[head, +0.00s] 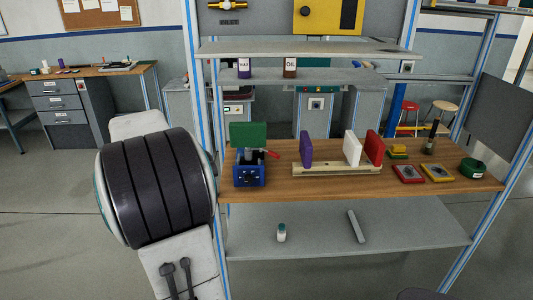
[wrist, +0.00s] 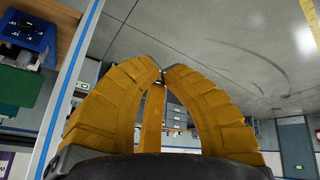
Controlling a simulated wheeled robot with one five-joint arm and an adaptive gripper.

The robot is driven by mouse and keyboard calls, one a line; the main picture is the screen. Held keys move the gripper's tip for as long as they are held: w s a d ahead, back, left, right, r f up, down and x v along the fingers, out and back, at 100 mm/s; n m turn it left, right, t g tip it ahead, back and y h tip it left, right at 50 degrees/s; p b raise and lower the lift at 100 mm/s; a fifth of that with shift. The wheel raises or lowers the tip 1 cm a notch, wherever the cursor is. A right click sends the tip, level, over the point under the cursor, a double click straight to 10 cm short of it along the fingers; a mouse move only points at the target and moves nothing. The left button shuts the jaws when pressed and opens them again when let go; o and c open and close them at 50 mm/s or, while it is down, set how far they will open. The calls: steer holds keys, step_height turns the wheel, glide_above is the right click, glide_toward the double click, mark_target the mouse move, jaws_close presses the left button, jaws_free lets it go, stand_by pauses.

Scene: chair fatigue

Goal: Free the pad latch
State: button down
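A blue fixture (head: 249,177) stands at the left end of the wooden bench top, with an upright green plate (head: 248,135) above it. A small red lever (head: 272,154) sticks out at its right side; I cannot tell for certain whether it is the pad latch. In the wrist view the blue fixture (wrist: 28,30) and green plate (wrist: 20,86) show at the left edge, turned sideways. My gripper (wrist: 162,74) has yellow fingers whose tips meet, with nothing seen between them. It is apart from the fixture, over open floor. The head view does not show its fingers.
A wooden rack (head: 335,169) holds upright purple, white and red pads right of the fixture. Framed pieces (head: 437,172) and a green roll (head: 472,168) lie farther right.

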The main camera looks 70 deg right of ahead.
steer(key=s+d+f+m+g+h+p, duration=0.1)
steer(key=s+d, duration=0.2)
steer(key=d, duration=0.7)
steer(key=s+d+f+m+h+p, duration=0.1)
steer(key=s+d, duration=0.2)
steer(key=d, duration=0.6)
steer(key=s+d+f+g+h+p, duration=0.1)
steer(key=s+d+f+p, duration=0.1)
steer(key=s+d, duration=0.9)
steer(key=shift+d+f+m+g+h, duration=0.3)
steer(key=shift+d+f+m+h, duration=0.15)
steer(key=shift+d, duration=0.65)
steer(key=shift+f, duration=0.1)
